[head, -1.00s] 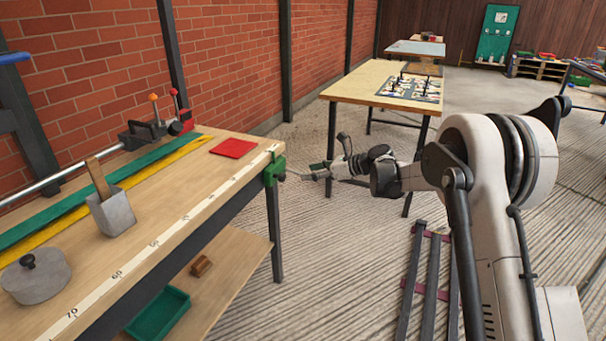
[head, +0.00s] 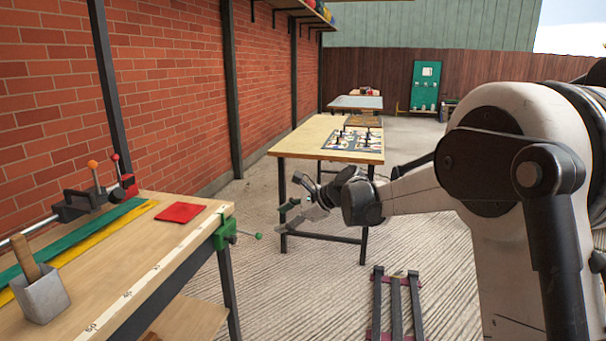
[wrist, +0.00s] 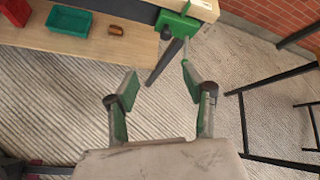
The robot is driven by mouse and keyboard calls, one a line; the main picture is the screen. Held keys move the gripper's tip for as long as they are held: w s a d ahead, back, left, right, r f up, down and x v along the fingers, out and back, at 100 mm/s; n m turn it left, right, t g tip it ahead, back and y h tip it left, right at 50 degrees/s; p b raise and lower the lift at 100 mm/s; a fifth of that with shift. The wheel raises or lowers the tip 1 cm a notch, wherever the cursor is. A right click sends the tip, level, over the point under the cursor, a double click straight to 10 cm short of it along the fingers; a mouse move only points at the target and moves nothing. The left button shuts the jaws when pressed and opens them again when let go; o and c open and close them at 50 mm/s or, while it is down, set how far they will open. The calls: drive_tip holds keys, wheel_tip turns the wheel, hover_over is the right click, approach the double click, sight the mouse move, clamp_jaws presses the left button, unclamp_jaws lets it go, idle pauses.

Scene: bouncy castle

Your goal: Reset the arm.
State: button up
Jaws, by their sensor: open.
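My gripper (head: 285,216) is held out in the air past the right end of the near wooden workbench (head: 185,240). In the wrist view my gripper (wrist: 160,88) has its two green-lined fingers spread apart with nothing between them. Below and beyond the fingers is bare ridged floor. The green clamp (head: 225,233) at the bench corner is close to the gripper; it also shows in the wrist view (wrist: 180,22), near the right finger. I cannot tell the exact gap between them.
A red square (head: 182,212), a grey pot (head: 42,295) and two levers are on the bench. A green tray (wrist: 69,21) sits on its lower shelf. A second table (head: 300,140) stands behind the gripper. Dark rails (head: 396,305) lie on the floor.

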drive_tip(key=s+d+r+n+t+h, duration=0.1)
drive_tip(key=s+d+r+n+h, duration=0.25)
drive_tip(key=s+d, duration=0.55)
drive_tip(key=s+d+r+n+h, duration=0.25)
drive_tip(key=s+d+n, duration=0.25)
drive_tip(key=s, duration=0.8)
drive_tip(key=s+d+f+n+t+h, duration=0.1)
drive_tip(key=s+d+f+n, duration=0.2)
drive_tip(key=s, duration=0.4)
drive_tip(key=s+d+f+n+h, duration=0.1)
drive_tip(key=s+d+n+h, duration=0.1)
drive_tip(key=s+d, duration=0.4)
drive_tip(key=s+d+f+n+t+h, duration=0.1)
drive_tip(key=s+d+f+n, duration=0.15)
drive_tip(key=s, duration=0.55)
wheel_tip(320, 180, up, 13)
drive_tip(key=p, duration=1.2)
drive_tip(key=shift+w+d+f, duration=0.15)
drive_tip(key=shift+w+f, duration=0.05)
drive_tip(key=shift+w, duration=0.15)
drive_tip(key=shift+c, duration=0.3)
